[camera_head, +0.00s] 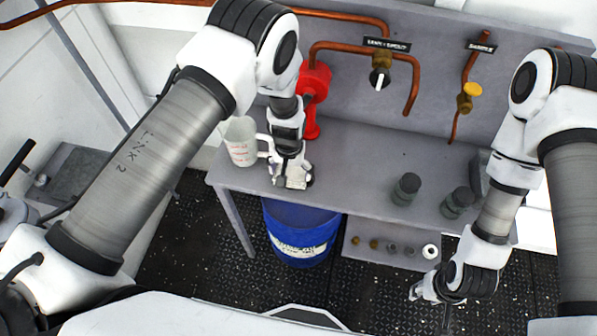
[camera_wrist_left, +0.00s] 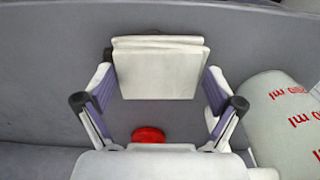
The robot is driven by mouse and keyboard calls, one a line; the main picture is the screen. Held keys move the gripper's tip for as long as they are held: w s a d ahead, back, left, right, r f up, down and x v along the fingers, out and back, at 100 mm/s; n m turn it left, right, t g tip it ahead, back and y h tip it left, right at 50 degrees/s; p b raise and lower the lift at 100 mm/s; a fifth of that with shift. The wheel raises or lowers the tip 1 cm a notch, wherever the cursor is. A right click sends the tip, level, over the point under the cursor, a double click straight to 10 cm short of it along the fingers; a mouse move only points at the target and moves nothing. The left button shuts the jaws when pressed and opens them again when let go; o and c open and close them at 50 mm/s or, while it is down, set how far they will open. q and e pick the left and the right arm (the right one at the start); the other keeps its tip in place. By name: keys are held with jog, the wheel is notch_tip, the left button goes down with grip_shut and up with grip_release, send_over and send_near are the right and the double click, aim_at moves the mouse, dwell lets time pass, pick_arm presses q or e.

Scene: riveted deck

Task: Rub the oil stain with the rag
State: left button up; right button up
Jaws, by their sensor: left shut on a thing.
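The rag (camera_wrist_left: 160,72) is a folded off-white cloth between the fingers of my left gripper (camera_wrist_left: 158,88). In the head view the rag (camera_head: 297,181) is low at the bench's front left, under my left gripper (camera_head: 289,172), which is shut on it. It seems to be at the bench top, but contact is unclear. A small dark patch (camera_head: 309,181) shows beside the rag, possibly the oil stain, mostly covered by the rag and gripper. My right gripper (camera_head: 424,291) is low at the right, in front of the bench; its finger opening is unclear.
A measuring jug (camera_head: 241,142) stands just left of my left gripper. Two dark jars (camera_head: 405,189) (camera_head: 457,202) stand to the right. A blue drum (camera_head: 300,232) is below. The bench's middle (camera_head: 360,160) is clear.

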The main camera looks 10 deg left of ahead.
aim_at(277, 170)
pick_arm(q)
jog(key=shift+w+a+r, duration=0.1)
jog(key=shift+w+a, duration=0.1)
jog(key=shift+a, duration=1.75)
jog(key=shift+w+a+f+b, duration=0.15)
jog(key=shift+a+b, duration=0.15)
jog(key=shift+a, duration=0.55)
jog(key=shift+a+f+b, duration=0.15)
jog(key=shift+a+b, duration=0.15)
jog(key=shift+a, duration=0.85)
notch_tip(277, 170, up, 6)
jog(key=p, duration=0.4)
jog(key=shift+d+r+p, duration=0.1)
jog(key=shift+p, duration=0.2)
